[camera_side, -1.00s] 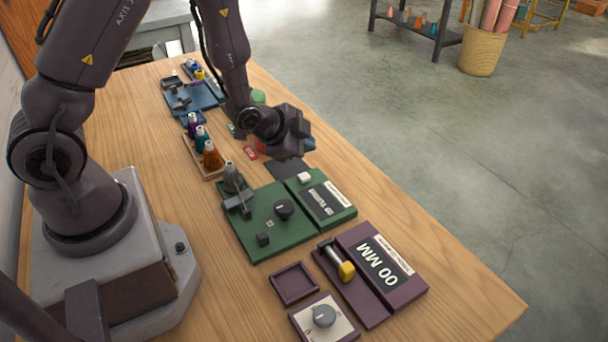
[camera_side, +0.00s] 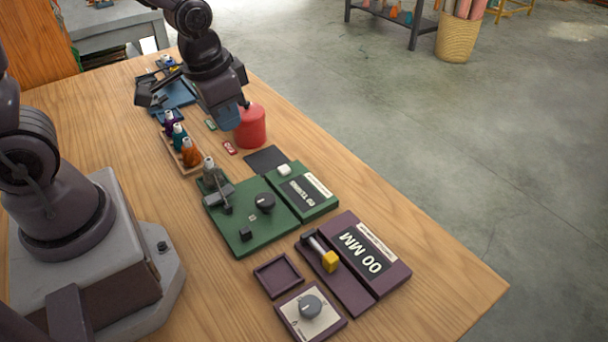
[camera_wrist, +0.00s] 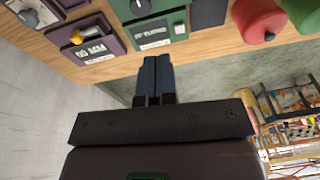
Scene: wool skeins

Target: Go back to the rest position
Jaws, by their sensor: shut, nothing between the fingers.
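My gripper (camera_side: 228,118) is raised over the far part of the wooden table in the side view, near a red skein (camera_side: 251,126). Its blue fingers also show in the wrist view (camera_wrist: 157,75), side by side and closed, with nothing between them. The red skein (camera_wrist: 259,18) and a green one (camera_wrist: 302,12) are at the top right of the wrist view. In the side view my arm hides the green one.
A green device (camera_side: 245,228) and a purple device (camera_side: 350,292) with a display stand on the near half. A rack of small bottles (camera_side: 168,151), a blue tray (camera_side: 182,95) and a dark mat (camera_side: 266,159) lie farther back. The right table edge is clear.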

